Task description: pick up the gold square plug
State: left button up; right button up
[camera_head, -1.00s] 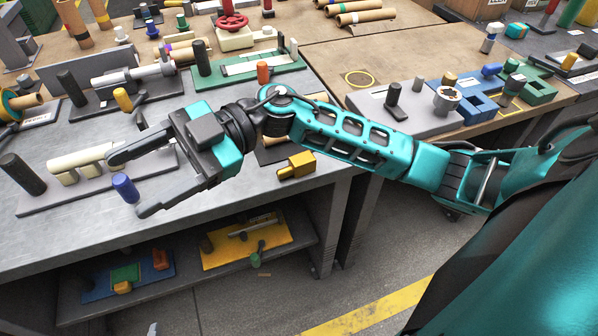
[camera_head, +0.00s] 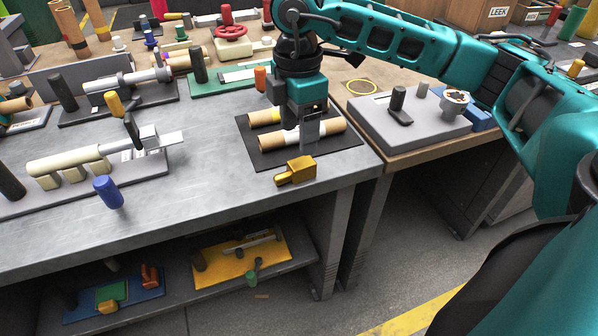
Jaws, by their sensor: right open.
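The gold square plug (camera_head: 297,171) lies on the grey metal table (camera_head: 215,160) near its front edge, with its square block to the right and a narrower end to the left. My right gripper (camera_head: 303,138) points down just behind the plug, over a black board with cardboard rolls. It is open, apart from the plug in the picture, and the plug is not between its fingers. How high its fingertips are above the board I cannot tell. My left gripper is not in view.
The black board (camera_head: 262,158) with its rolls (camera_head: 322,133) is behind the plug. A blue peg (camera_head: 108,192) and a cream cylinder fixture (camera_head: 62,161) stand at left. A grey fixture plate (camera_head: 432,133) lies at right. Table left of the plug is clear.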

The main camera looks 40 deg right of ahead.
aim_at(299, 163)
jog(key=f, duration=0.5)
jog(key=f+b, duration=0.1)
jog(key=f, duration=0.2)
jog(key=shift+s+a, duration=0.1)
jog(key=shift+s, duration=0.2)
jog(key=shift+r, duration=0.1)
grip_shut()
